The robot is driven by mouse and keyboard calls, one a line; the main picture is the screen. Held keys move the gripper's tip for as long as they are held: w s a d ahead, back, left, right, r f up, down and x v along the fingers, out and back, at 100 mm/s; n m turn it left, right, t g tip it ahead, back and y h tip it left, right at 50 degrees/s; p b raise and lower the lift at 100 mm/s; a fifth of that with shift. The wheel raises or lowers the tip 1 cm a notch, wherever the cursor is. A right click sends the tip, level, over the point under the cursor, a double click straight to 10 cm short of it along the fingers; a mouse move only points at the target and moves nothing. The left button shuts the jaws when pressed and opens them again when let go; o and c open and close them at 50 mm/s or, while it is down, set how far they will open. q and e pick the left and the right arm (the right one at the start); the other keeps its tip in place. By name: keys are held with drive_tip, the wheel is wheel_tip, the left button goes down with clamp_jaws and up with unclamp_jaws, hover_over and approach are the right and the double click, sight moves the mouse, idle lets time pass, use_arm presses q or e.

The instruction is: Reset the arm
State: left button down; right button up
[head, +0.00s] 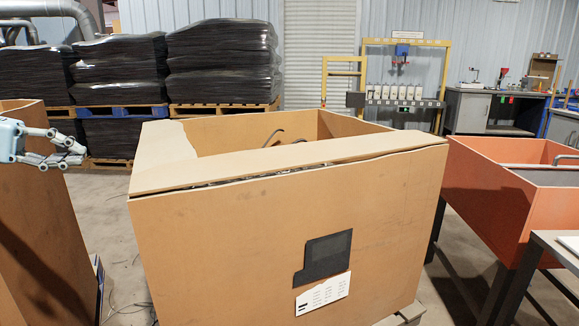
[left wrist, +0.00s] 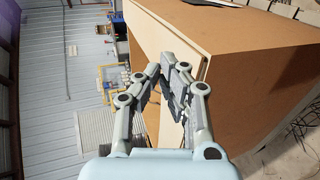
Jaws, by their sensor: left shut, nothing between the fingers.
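My left gripper (head: 76,150) is at the left edge of the head view, in the air beside the top of a cardboard box (head: 40,225). Its fingers are shut with nothing between them. In the left wrist view the gripper (left wrist: 166,78) shows its fingers together in front of a large cardboard box (left wrist: 265,60). I cannot tell whether they touch it. My right gripper is not in view.
A large open cardboard box (head: 230,240) with cables inside stands in the middle. An orange bin (head: 485,190) is at the right, near a grey table (head: 550,250). Black wrapped stacks (head: 222,60) on pallets stand behind. Loose cables lie on the floor.

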use_arm(q)
drive_tip(key=s+d+f+n+g+y, duration=0.1)
drive_tip(key=s+d+f, duration=0.2)
drive_tip(key=s+f, duration=0.75)
drive_tip(key=s+d+f+n+g+y, duration=0.1)
drive_tip(key=s+d+f+n+g, duration=0.2)
drive_tip(key=f, duration=1.4)
drive_tip(key=s+d+f+y, duration=0.2)
drive_tip(key=s+f, duration=0.6)
drive_tip(key=f, duration=0.6)
drive_tip(key=s+f+m+y, duration=0.3)
drive_tip(key=s+f, duration=0.4)
drive_tip(key=s, duration=0.5)
drive_tip(key=s+f+m+g+y, duration=0.1)
drive_tip(key=s+f+m+y, duration=0.2)
drive_tip(key=s+f, duration=0.5)
drive_tip(key=s+f+m+y, duration=0.3)
drive_tip(key=s+f, duration=0.4)
drive_tip(key=s, duration=0.9)
drive_tip(key=shift+s+d+f+m, duration=0.15)
drive_tip(key=shift+s+m, duration=0.15)
